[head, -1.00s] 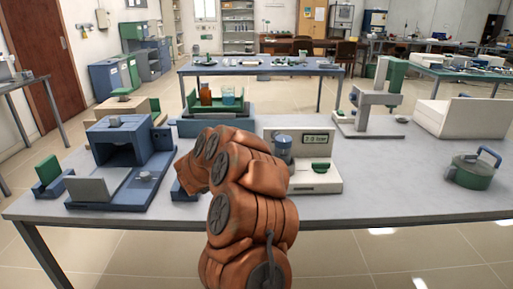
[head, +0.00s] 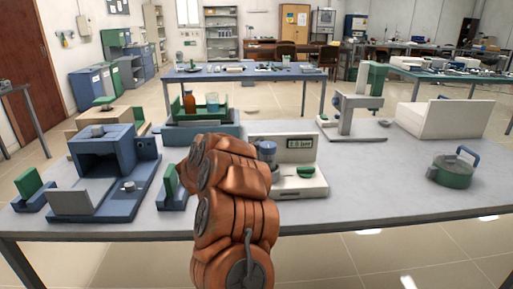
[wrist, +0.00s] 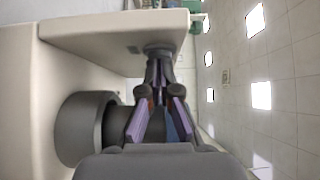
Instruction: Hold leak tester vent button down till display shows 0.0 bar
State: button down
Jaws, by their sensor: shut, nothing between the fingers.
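The pale leak tester (head: 309,188) stands on the near table in the head view, right of my arm. Its small display (head: 299,143) seems to read 2.0 bar, but the digits are blurred. A green button (head: 306,172) sits on its base, and a blue-grey cylinder (head: 267,150) stands at its left, partly behind my arm. My gripper is hidden by my arm in the head view. In the wrist view my gripper (wrist: 158,65) is shut and empty, close to a pale housing (wrist: 110,42) and a grey cylinder (wrist: 85,128). Contact cannot be told, and no green button shows there.
A blue furnace (head: 103,158) with its door down stands left. A green tray (head: 200,128) with bottles is behind my arm. The front right tabletop is clear.

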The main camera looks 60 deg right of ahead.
jog(key=shift+w+d, duration=0.35)
jog(key=shift+w+d+r, duration=0.15)
jog(key=shift+r, duration=0.3)
dwell(0.4)
jog(key=w+a+b, duration=0.1)
jog(key=a+b, duration=0.2)
jog(key=a, duration=0.7)
jog(key=shift+f, duration=0.4)
dwell(0.3)
